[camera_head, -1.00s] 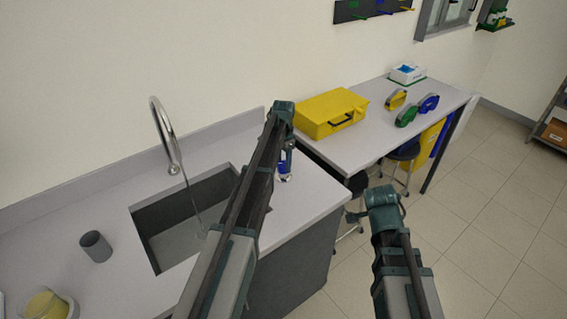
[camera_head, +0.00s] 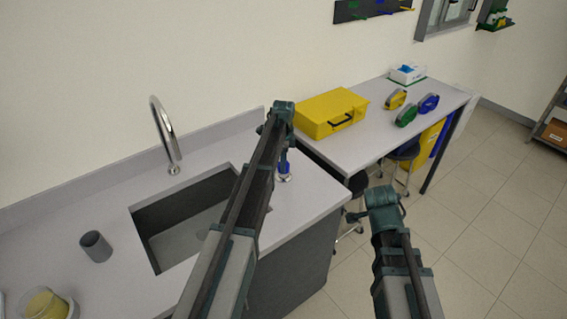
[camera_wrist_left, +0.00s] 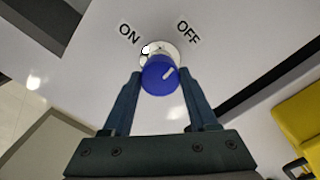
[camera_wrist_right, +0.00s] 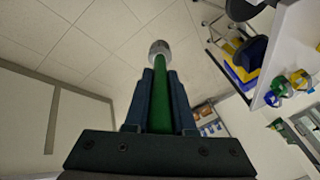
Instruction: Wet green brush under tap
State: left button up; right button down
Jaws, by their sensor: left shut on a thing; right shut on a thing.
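The tap (camera_head: 163,135) is a curved chrome spout over the sink (camera_head: 150,240), and no water stream shows under it. My left gripper (camera_wrist_left: 160,80) is shut on a blue knob (camera_wrist_left: 158,84) with a white mark, between ON and OFF labels; the mark points toward OFF. The knob also shows on the counter in the head view (camera_head: 284,173). My right gripper (camera_wrist_right: 160,80) is shut on the green brush (camera_wrist_right: 161,100), whose pale grey round end sticks out beyond the fingers, over the floor. The brush is hidden in the head view.
A grey cup (camera_head: 95,247) stands left of the sink, and a container with yellow contents (camera_head: 45,303) at the lower left. A table to the right holds a yellow case (camera_head: 330,112) and several coloured items. Stools stand under it.

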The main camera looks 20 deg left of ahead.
pick_arm(q)
jog(key=shift+m, duration=0.5)
jog(key=o, duration=1.4)
jog(key=shift+r, duration=0.15)
pick_arm(e)
jog(key=shift+r, duration=0.15)
pick_arm(q)
notch_tip(320, 180, up, 12)
jog(key=p, duration=1.2)
pick_arm(e)
notch_tip(320, 180, up, 12)
pick_arm(q)
jog(key=shift+f, duration=0.2)
pick_arm(e)
jog(key=shift+f, duration=0.2)
